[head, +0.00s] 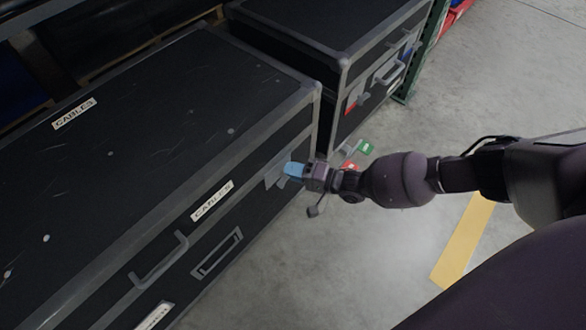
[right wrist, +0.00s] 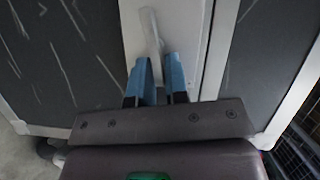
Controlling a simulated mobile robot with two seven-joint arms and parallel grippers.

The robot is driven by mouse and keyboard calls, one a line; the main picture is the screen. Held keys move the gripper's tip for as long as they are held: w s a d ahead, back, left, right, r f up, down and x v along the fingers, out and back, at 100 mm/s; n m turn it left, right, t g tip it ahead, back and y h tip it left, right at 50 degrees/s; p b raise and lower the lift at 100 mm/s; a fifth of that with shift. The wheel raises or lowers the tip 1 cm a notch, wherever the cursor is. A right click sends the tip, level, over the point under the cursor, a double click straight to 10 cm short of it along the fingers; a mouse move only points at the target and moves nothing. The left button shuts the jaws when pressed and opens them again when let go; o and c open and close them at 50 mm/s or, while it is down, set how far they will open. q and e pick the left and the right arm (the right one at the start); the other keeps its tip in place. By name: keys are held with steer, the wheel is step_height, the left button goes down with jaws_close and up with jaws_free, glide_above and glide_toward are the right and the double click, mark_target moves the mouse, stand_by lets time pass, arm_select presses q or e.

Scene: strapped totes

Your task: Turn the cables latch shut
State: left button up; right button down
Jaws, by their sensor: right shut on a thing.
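The cables case is a long black box (head: 150,110) with grey metal edges and white CABLES labels on its lid and front. Its latch (head: 274,176) is a small grey metal piece on the front face near the right corner, partly hidden by my gripper. In the right wrist view the latch lever (right wrist: 150,32) is a thin pale bar on a light metal plate, slightly tilted, its lower end between my blue fingertips. My right gripper (head: 291,169) reaches in from the right and is shut on the lever; it also shows in the right wrist view (right wrist: 158,68). My left gripper is not in view.
A second black case (head: 330,30) stands behind to the right, with a handle (head: 388,72) and red and green tags near its lower edge. A grey handle (head: 160,262) sticks out from the cables case's front. Concrete floor with a yellow stripe (head: 463,240) lies open at right.

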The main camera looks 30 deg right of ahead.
steer(key=shift+d+f+m+t, duration=0.1)
steer(key=shift+f+m+t, duration=0.2)
steer(key=shift+m, duration=0.6)
steer(key=c, duration=1.2)
jaws_free()
steer(key=shift+c, duration=0.2)
steer(key=p+v, duration=0.1)
steer(key=v, duration=0.9)
steer(key=shift+s+d+p, duration=0.2)
steer(key=shift+d+p, duration=0.15)
steer(key=shift+d, duration=0.05)
